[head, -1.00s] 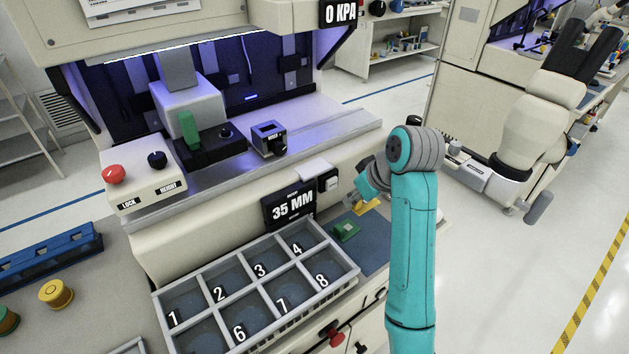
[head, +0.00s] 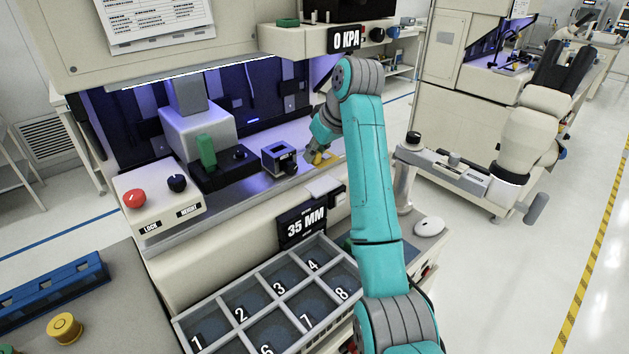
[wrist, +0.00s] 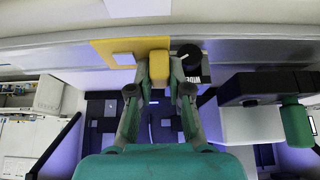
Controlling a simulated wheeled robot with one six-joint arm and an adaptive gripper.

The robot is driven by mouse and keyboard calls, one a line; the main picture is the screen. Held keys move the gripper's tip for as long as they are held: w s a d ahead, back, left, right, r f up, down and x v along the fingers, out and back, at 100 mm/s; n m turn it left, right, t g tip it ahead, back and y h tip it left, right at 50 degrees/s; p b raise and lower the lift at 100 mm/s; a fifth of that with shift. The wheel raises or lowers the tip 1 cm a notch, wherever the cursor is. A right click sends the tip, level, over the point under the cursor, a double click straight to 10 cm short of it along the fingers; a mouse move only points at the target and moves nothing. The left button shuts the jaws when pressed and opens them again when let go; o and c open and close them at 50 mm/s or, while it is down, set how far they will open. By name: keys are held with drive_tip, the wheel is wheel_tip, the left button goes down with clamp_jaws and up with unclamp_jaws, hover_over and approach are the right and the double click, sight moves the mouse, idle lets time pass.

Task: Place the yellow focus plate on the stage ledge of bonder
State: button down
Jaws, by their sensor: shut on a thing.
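The yellow focus plate (head: 325,159) is in my gripper (head: 316,156) at the right part of the bonder's metal stage ledge (head: 238,199). In the wrist view the fingers (wrist: 159,84) are closed on the plate's raised yellow grip block, and the flat yellow plate (wrist: 118,47) lies across the grey ledge strip (wrist: 50,58). I cannot tell whether it touches the ledge or hovers just above it. Part of the plate is hidden by the gripper.
A small knobbed box (head: 278,158) stands on the ledge close left of the plate. Further left are a black block with a green handle (head: 207,151) and a lock/height control box (head: 157,198). A numbered tray (head: 270,300) sits below. The 0 KPA display (head: 346,39) hangs above.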

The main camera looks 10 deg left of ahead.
sight(311, 186)
wheel_tip(311, 186, down, 8)
drive_tip(key=shift+r, duration=0.25)
drive_tip(key=shift+f, duration=0.1)
drive_tip(key=c, duration=1.1)
unclamp_jaws()
